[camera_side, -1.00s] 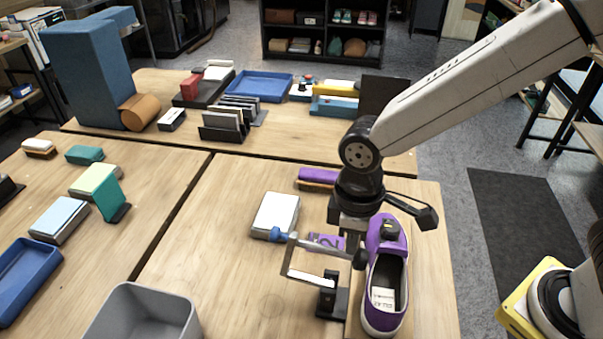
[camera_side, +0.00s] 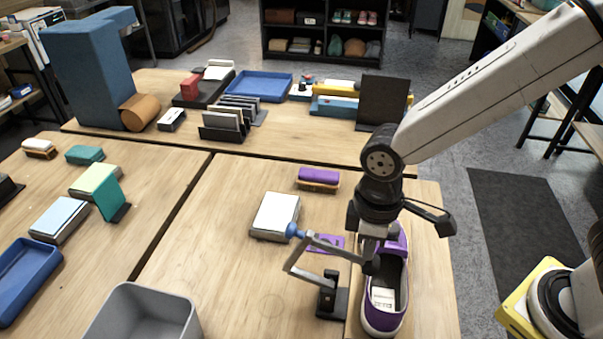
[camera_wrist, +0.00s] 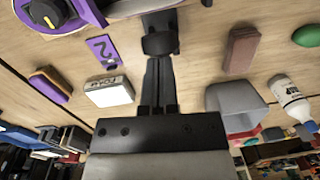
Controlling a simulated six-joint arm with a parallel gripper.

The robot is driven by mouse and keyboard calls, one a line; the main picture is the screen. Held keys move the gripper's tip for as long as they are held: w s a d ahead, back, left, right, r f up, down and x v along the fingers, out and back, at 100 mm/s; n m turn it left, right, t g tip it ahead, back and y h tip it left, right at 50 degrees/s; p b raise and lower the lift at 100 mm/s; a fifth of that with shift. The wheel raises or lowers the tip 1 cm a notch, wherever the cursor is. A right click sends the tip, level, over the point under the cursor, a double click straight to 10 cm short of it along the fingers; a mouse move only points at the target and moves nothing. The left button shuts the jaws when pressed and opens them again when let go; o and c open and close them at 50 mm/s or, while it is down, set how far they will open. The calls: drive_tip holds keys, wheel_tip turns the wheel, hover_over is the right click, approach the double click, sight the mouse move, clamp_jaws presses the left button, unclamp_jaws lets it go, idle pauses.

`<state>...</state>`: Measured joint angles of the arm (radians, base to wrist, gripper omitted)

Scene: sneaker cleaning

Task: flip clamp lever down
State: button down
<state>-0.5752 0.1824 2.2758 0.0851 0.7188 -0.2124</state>
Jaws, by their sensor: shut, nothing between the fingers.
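The clamp stands left of the purple sneaker (camera_side: 397,262), on a small black base (camera_side: 342,303). Its grey lever (camera_side: 300,258) is raised and bent, with a blue knob (camera_side: 292,231) at the upper left. A grey bar runs from near the knob right toward my gripper (camera_side: 370,266). My gripper is shut and empty, pointing down beside the sneaker's left edge. It is at or close to the bar's right end; I cannot tell if they touch. In the wrist view my gripper (camera_wrist: 160,45) covers the middle, and I cannot make out the lever there.
A purple numbered tag (camera_side: 326,243) lies behind the clamp, and a white-topped block (camera_side: 275,216) is to its left. A purple brush (camera_side: 318,178) lies farther back. A grey bin (camera_side: 140,312) stands front left. The table between bin and clamp is clear.

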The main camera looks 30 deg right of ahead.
drive_tip(key=shift+s+d+f, duration=0.85)
drive_tip(key=shift+f, duration=0.3)
drive_tip(key=shift+s+d+f, duration=0.9)
drive_tip(key=shift+f, duration=0.2)
drive_tip(key=shift+s+d+f, duration=0.85)
drive_tip(key=shift+f, duration=0.3)
drive_tip(key=shift+r, duration=0.1)
wheel_tip(320, 180, up, 8)
drive_tip(key=shift+w, duration=0.3)
drive_tip(key=shift+d, duration=0.1)
